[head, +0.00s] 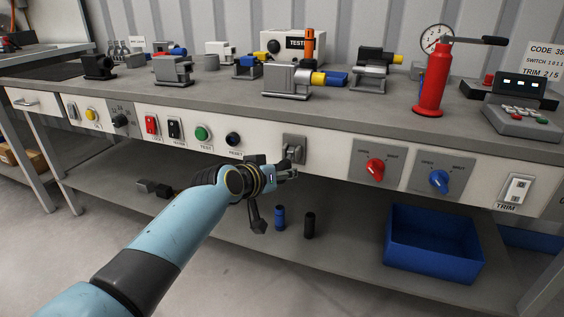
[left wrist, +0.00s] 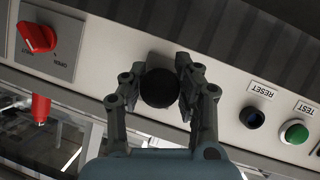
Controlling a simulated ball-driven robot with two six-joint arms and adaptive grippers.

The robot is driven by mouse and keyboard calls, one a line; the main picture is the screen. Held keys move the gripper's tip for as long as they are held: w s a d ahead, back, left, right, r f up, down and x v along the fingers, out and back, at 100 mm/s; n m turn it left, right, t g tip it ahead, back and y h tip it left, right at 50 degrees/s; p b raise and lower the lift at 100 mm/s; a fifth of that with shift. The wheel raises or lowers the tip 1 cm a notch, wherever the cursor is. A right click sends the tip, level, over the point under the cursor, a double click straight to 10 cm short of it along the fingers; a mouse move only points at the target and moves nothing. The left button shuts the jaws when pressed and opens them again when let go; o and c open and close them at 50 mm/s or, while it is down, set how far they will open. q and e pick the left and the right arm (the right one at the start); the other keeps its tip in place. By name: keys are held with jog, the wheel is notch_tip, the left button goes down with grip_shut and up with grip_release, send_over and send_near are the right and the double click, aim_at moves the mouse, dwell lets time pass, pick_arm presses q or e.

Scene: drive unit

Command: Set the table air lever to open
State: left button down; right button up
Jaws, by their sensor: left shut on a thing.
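My left gripper (head: 287,172) is at the front panel of the workbench, just below a grey bracket (head: 294,147). In the left wrist view its two fingers are closed around a round black knob (left wrist: 159,88), which appears to be the lever's end. In the head view the knob is hidden by the fingers, and I cannot tell the lever's angle. No label for this lever is readable. My right gripper is not in view.
Right of the bracket are a red dial (head: 375,170) and a blue dial (head: 439,181). To its left are a RESET button (head: 233,139) and a green TEST button (head: 202,133). A blue bin (head: 434,246) stands on the lower shelf.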

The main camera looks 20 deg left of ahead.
aim_at(288, 162)
pick_arm(q)
notch_tip(288, 162, up, 4)
jog(key=g+p, duration=0.4)
jog(key=p, duration=0.7)
jog(key=shift+n+g, duration=0.3)
jog(key=shift+g, duration=0.1)
jog(key=shift+w+d+r+g+p, duration=0.1)
jog(key=shift+g+p, duration=0.25)
jog(key=shift+g, duration=0.05)
jog(key=shift+w+r+g+y, duration=0.1)
jog(key=shift+r+g+y, duration=0.15)
jog(key=shift+g, duration=0.45)
jog(key=shift+w+r+g, duration=0.2)
jog(key=shift+r+g, duration=0.2)
jog(key=shift+g, duration=0.5)
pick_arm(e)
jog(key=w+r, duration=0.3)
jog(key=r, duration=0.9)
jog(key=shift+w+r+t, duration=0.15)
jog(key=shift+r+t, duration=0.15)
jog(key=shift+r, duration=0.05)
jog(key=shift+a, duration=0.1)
pick_arm(q)
jog(key=c, duration=1)
grip_release()
jog(key=shift+w, duration=0.1)
jog(key=shift+o, duration=0.2)
